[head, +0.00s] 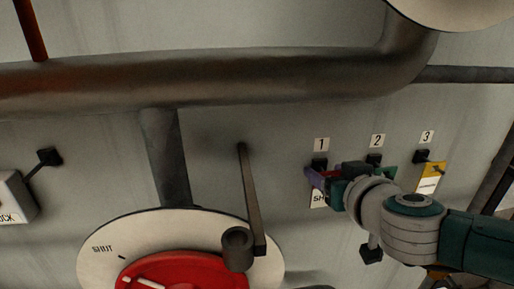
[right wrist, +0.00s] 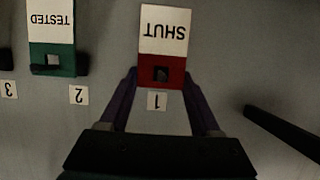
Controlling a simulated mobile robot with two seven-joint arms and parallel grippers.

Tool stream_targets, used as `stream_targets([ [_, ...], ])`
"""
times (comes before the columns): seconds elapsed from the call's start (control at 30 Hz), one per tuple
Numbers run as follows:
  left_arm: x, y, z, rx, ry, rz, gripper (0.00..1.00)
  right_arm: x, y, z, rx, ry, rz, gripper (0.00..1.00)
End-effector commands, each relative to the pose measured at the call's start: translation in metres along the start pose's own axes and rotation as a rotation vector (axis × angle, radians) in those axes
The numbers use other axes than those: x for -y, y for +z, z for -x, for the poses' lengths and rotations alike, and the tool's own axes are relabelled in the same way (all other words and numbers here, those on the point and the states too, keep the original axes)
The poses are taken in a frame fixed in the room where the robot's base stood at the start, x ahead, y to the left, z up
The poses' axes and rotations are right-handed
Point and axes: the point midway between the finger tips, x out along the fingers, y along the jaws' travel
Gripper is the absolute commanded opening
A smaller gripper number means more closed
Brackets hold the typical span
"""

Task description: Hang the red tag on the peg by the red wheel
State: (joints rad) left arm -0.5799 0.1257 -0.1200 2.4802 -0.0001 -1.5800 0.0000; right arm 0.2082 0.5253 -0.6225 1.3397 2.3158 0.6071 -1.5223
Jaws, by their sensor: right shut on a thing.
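The red tag (right wrist: 176,64) has a red top with a square hole and a white plate reading SHUT, upside down in the right wrist view. The two purple fingers of my right gripper (right wrist: 161,76) are shut on its red sides. A dark peg end shows in the hole, by label 1. In the head view my right gripper (head: 322,180) is at peg 1 (head: 319,161), and part of the tag's white plate (head: 317,199) shows below it. The red wheel (head: 190,272) is at the bottom on a pale disc marked SHUT. My left gripper is out of view.
A green tag (right wrist: 68,60) reading TESTED hangs at peg 2. A yellow tag (head: 431,177) hangs at peg 3 (head: 422,156). A long dark bar (head: 250,195) stands between the wheel and the tags. A thick pipe (head: 220,80) crosses above.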

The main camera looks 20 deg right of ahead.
Motion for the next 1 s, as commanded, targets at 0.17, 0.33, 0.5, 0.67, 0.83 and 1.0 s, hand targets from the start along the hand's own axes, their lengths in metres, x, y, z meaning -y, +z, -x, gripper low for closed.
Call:
stream_targets([
  [0.17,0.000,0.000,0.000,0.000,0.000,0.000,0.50,0.000,0.000,0.000,0.000,0.000,0.000,0.08],
  [0.33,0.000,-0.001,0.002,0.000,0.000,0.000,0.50,0.000,0.000,0.002,0.000,0.000,0.000,0.08],
  [0.5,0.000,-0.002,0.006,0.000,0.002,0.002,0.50,0.000,0.002,0.007,0.001,0.000,0.000,0.08],
  [0.67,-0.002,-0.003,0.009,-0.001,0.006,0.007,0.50,0.000,0.004,0.012,0.001,0.000,0.000,0.08],
  [0.83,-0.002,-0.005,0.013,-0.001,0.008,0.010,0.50,0.000,0.006,0.017,0.001,-0.001,0.001,0.08],
  [1.0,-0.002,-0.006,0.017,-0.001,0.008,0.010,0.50,0.000,0.007,0.022,0.001,0.000,0.000,0.08],
])
